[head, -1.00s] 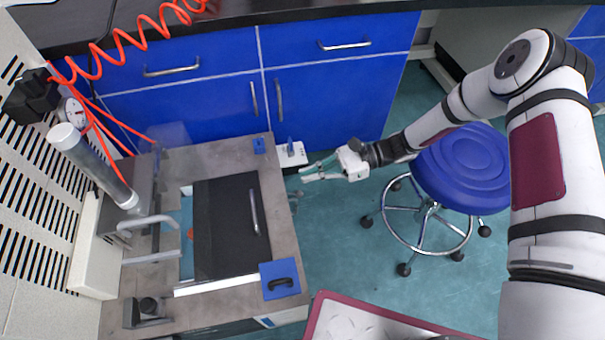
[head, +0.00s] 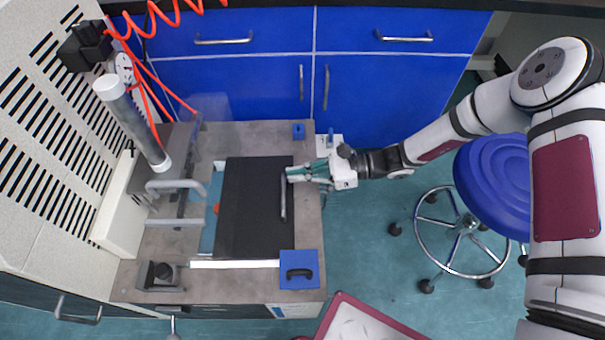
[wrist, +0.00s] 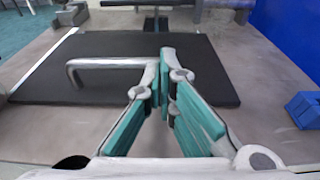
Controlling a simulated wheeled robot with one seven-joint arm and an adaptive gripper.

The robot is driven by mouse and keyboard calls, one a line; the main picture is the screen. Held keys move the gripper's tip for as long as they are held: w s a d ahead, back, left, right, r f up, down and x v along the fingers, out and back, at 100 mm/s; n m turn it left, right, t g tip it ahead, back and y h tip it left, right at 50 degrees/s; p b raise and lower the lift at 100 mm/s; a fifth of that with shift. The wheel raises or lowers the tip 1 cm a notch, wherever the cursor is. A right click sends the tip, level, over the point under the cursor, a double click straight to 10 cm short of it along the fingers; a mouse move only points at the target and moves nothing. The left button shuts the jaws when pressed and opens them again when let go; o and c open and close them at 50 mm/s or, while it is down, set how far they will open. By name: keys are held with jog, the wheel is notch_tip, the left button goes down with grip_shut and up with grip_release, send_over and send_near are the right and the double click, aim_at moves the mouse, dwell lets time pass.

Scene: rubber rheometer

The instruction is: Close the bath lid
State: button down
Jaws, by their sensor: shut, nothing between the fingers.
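The black bath lid (head: 252,225) lies over the right part of the bath in the grey bench top. A strip of the bath (head: 211,222), pale blue with an orange spot, shows uncovered along the lid's left side. The lid's metal bar handle (head: 284,197) runs along its right edge. My gripper (head: 293,175) is at the far end of this handle, with teal fingers closed and empty. In the wrist view the fingertips (wrist: 165,60) are together beside one end of the handle (wrist: 108,63); I cannot tell whether they touch it. The lid also shows beyond them (wrist: 210,65).
A blue block with a black handle (head: 300,270) sits at the bench's near right corner. A small blue block (head: 298,131) is at the far right corner. A metal cylinder (head: 133,124) and bent bars (head: 177,187) stand left of the bath. A blue stool (head: 495,175) is at right.

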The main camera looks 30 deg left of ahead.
aim_at(279, 176)
jog(key=shift+r+x, duration=0.2)
jog(key=shift+x, duration=0.9)
jog(key=shift+r+x, duration=0.2)
jog(key=shift+x, duration=0.9)
jog(key=shift+s, duration=0.1)
jog(key=p+v, duration=0.4)
jog(key=v, duration=1)
